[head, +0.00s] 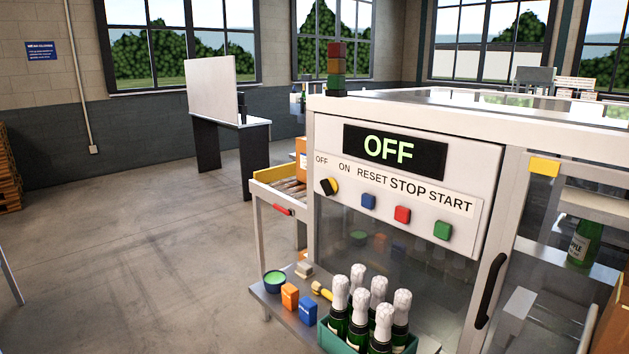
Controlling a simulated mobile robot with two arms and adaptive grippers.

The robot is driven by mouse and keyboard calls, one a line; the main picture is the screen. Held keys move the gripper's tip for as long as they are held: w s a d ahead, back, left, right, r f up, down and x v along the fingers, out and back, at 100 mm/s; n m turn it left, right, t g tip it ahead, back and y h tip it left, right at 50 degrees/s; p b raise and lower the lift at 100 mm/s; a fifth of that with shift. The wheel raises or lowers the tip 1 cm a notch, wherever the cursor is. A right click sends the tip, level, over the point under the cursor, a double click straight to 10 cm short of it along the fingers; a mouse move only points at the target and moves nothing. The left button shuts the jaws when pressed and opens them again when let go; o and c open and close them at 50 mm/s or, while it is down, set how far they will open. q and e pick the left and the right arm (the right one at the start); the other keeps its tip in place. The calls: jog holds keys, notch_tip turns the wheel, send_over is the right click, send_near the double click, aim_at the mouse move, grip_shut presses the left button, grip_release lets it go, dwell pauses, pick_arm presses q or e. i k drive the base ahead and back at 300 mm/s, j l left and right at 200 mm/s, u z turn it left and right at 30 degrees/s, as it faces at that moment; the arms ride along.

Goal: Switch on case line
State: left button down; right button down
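The case line machine (330,135) stands at the right in the head view, with a white control panel on its front. Its display (394,151) reads OFF in green letters. Below it, a black and yellow rotary switch (329,186) sits under the OFF and ON labels, its exact pointing hard to tell. To its right are a blue button (368,201) under RESET, a red button (402,214) under STOP and a green button (442,230) under START. Neither of my grippers is in view.
A roller conveyor (267,174) juts out left. The floor at left (130,250) is clear.

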aim_at(329, 186)
jog(key=i+j, duration=0.25)
jog(key=i+j+z, duration=0.1)
jog(key=i+j, duration=0.15)
jog(key=j, duration=0.2)
jog(key=i+j, duration=0.25)
jog(key=i+j+z, duration=0.1)
jog(key=i+j, duration=0.15)
jog(key=j, duration=0.2)
jog(key=i+j, duration=0.25)
jog(key=i+j+z, duration=0.1)
jog(key=j, duration=0.4)
jog(key=i+j+z, duration=0.1)
jog(key=i+j, duration=0.25)
